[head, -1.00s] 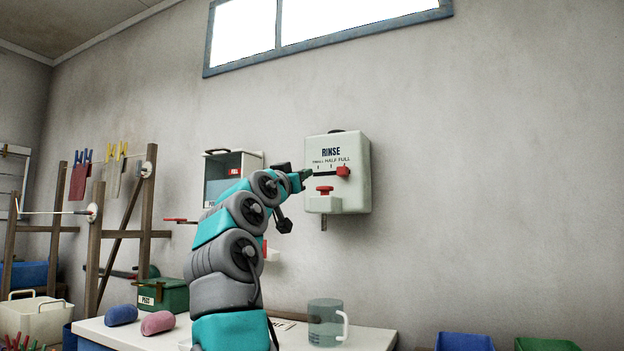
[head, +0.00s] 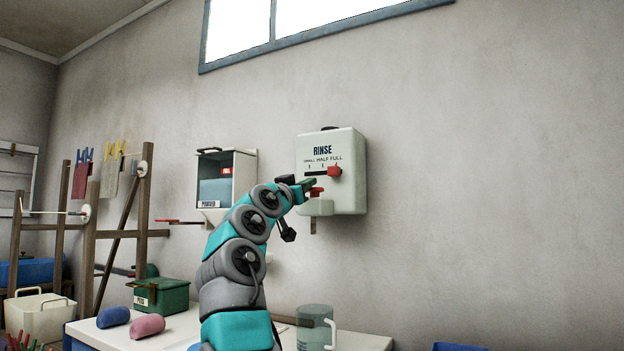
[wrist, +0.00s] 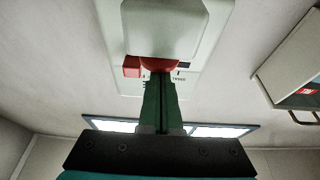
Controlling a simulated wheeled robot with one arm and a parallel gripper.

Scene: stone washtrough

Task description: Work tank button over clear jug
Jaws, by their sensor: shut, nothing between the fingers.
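The white tank (head: 345,190), marked RINSE, hangs on the wall. Its red slider knob (head: 334,171) sits at the right end of the slot, by FULL. The red button (head: 316,192) is on the block below; it also shows in the wrist view (wrist: 160,65). My gripper (head: 311,182) is shut and empty, its fingertips right at the button. In the wrist view, the green fingers (wrist: 159,82) end against the button's edge; I cannot tell if they touch it. The clear jug (head: 312,328) stands upright on the white table, below the tank's spout (head: 313,227).
A powder dispenser (head: 226,180) hangs on the wall left of the tank. A green box (head: 160,296) and blue and pink bundles (head: 147,326) are on the table's left. Wooden racks (head: 100,225) stand further left. The wall right of the tank is clear.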

